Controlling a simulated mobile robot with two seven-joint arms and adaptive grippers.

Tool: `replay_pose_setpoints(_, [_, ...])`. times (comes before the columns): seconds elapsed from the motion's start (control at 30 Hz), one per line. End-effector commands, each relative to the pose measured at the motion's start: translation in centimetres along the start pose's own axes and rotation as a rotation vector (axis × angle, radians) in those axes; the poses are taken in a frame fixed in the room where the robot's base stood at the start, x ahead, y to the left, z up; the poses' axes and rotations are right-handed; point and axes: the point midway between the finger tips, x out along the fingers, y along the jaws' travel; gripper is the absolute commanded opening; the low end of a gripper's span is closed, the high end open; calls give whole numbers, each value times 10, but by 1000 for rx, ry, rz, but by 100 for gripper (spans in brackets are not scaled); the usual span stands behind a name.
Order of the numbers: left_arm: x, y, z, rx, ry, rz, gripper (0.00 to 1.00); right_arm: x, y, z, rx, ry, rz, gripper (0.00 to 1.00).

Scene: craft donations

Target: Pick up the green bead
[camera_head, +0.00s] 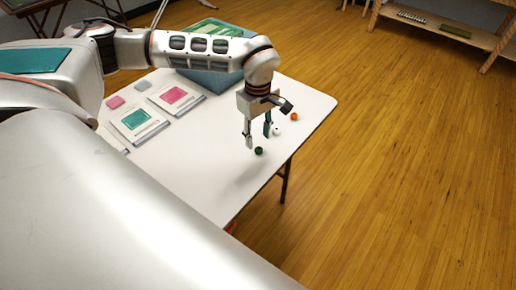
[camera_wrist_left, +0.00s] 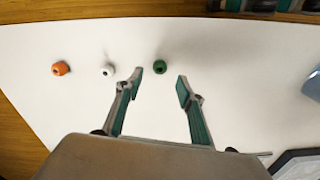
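The green bead (camera_head: 259,151) lies on the white table near its edge, just below my left gripper (camera_head: 257,142) in the head view. In the left wrist view the green bead (camera_wrist_left: 160,66) shows just beyond the fingertips, nearer the left finger of the picture. My left gripper (camera_wrist_left: 158,82) is open and empty, its fingers apart and pointing down at the table. The bead appears apart from both fingers. My right gripper is not in view.
A white bead (camera_head: 277,131) and an orange bead (camera_head: 294,117) lie in a row beyond the green one on the table (camera_head: 200,180). Pink and green packets (camera_head: 140,121) and a teal bin (camera_head: 207,80) stand farther back. The near tabletop is clear.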

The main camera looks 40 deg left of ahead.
Motion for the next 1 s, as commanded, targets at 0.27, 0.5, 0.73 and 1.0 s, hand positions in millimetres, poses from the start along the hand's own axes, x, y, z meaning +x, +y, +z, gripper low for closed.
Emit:
replay_pose_setpoints(0.27, [33, 0, 2, 1, -2, -3, 38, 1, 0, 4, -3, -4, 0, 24])
replay_pose_setpoints(0.5, [51, 1, 2, 0, -1, 1, 38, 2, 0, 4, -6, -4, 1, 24])
replay_pose_setpoints(0.73, [50, 1, 2, 0, -1, 1, 20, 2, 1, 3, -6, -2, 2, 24])
replay_pose_setpoints(1.0, [50, 1, 2, 0, -1, 1, 11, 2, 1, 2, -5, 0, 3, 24])
